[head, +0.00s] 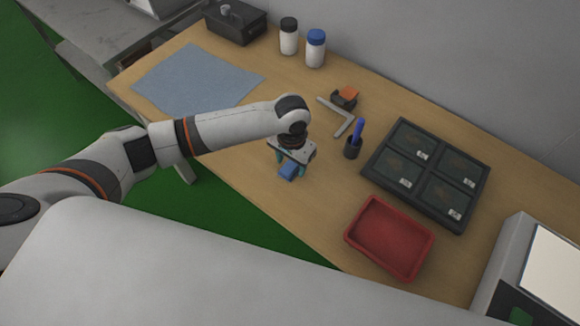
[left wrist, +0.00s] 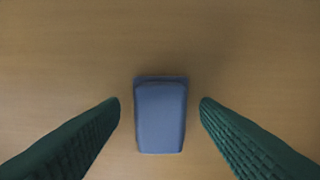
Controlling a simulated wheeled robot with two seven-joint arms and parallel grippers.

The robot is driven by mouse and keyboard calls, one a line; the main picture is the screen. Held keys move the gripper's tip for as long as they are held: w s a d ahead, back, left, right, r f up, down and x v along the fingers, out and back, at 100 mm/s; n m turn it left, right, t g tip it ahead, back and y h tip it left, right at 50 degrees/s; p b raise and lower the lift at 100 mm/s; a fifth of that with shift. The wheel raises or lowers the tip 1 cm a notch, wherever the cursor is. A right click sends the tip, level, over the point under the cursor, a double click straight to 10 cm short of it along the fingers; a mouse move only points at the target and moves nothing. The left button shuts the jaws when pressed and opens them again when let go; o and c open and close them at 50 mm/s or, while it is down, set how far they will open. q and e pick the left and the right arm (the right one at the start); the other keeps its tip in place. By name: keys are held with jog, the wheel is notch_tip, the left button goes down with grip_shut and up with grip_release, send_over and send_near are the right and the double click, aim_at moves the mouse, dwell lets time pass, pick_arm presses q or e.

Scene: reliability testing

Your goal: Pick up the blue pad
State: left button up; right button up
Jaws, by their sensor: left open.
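The blue pad (head: 288,171) lies on the wooden table near its front edge in the head view, partly hidden by my left gripper (head: 286,164). In the left wrist view the blue pad (left wrist: 160,116) is a rounded block standing lengthwise in the middle of the picture. The two green ridged fingers of my left gripper (left wrist: 160,103) stand open on either side of it. A gap shows between each finger and the pad. My right gripper is in neither view.
A red tray (head: 370,264) and a dark tray with several compartments (head: 368,171) are to the right. A blue-grey cloth (head: 196,80) lies left; two bottles (head: 289,38) stand at the back.

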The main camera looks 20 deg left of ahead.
aim_at(291, 165)
pick_arm(q)
jog(key=shift+c, duration=0.6)
jog(key=c, duration=1)
jog(key=shift+o, duration=0.3)
notch_tip(291, 165, up, 10)
